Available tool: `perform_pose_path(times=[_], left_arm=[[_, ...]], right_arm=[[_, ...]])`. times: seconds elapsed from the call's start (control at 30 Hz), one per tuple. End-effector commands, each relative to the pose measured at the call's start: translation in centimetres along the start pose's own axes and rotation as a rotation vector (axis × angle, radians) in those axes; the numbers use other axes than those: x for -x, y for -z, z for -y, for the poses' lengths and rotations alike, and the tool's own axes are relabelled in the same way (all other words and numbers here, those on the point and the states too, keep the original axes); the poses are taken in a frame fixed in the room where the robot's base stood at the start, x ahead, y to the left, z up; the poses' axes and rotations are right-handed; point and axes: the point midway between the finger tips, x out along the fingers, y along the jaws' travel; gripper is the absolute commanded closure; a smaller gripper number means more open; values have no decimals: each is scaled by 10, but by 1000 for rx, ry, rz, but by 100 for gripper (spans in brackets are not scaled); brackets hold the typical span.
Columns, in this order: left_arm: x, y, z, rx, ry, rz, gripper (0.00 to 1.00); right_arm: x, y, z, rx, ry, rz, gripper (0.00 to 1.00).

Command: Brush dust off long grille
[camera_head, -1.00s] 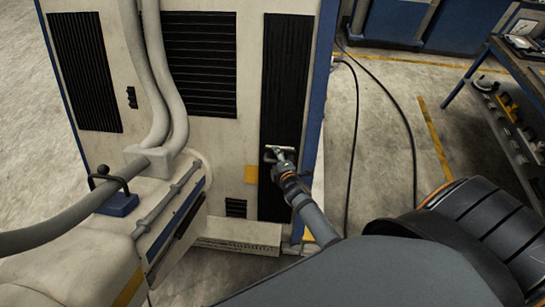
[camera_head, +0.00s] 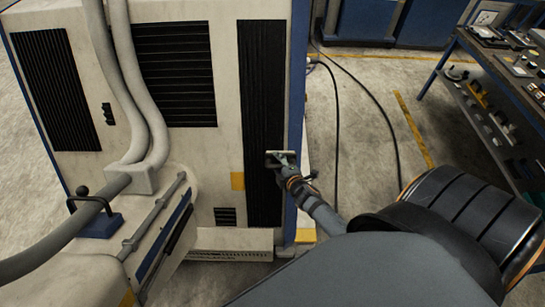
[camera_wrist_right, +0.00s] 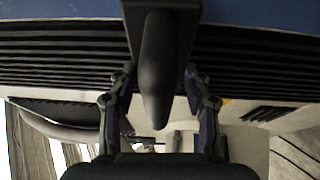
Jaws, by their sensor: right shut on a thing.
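The long grille (camera_head: 262,95) is a tall, narrow black panel of slats on the right of the cream cabinet's front. My right gripper (camera_head: 287,172) is at its lower right edge in the head view. It is shut on a brush (camera_head: 280,153), whose pale, flat head lies across the right edge of the grille. In the right wrist view, the brush's dark handle (camera_wrist_right: 156,75) stands between the two fingers, with black slats (camera_wrist_right: 60,62) close behind. I cannot tell whether the bristles touch the slats, and no dust can be made out. My left gripper is not in view.
Black cables (camera_head: 365,95) lie on the floor to the right. A workbench (camera_head: 500,60) with small items stands at the far right.

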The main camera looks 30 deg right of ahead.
Motion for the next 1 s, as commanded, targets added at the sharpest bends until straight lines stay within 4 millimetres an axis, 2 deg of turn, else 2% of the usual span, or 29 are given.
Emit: perform_pose_path(times=[0.23, 0.7, 1.0], left_arm=[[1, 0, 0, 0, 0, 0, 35], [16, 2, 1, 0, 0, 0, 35], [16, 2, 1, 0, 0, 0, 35]], right_arm=[[2, 2, -2, 0, -2, -1, 86], [50, 22, -4, -1, -1, -1, 86], [56, 24, -4, 0, -2, -1, 86]])
